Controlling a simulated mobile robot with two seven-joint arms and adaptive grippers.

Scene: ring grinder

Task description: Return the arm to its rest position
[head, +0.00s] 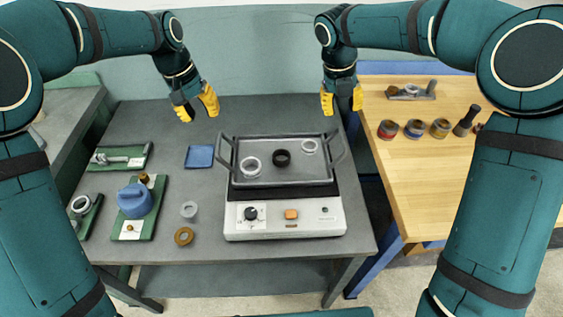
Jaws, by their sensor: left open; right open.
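My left gripper (196,111) has yellow fingers spread apart and is empty. It hangs above the back of the grey table, behind the blue square pad. My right gripper (342,104) is also open and empty, with its yellow fingers pointing down above the table's back right part. It is behind and to the right of the ring grinder (285,217), a white machine with a black knob and an orange button. Both arms come in from the picture's sides and bend inward at the top. Neither gripper appears to touch anything.
A grey tray (235,178) with upright handles sits on the grinder, holding a few rings. A blue pad (199,157), a blue rounded device (134,201) and loose rings lie left. A wooden table (420,180) on the right bears several small jars.

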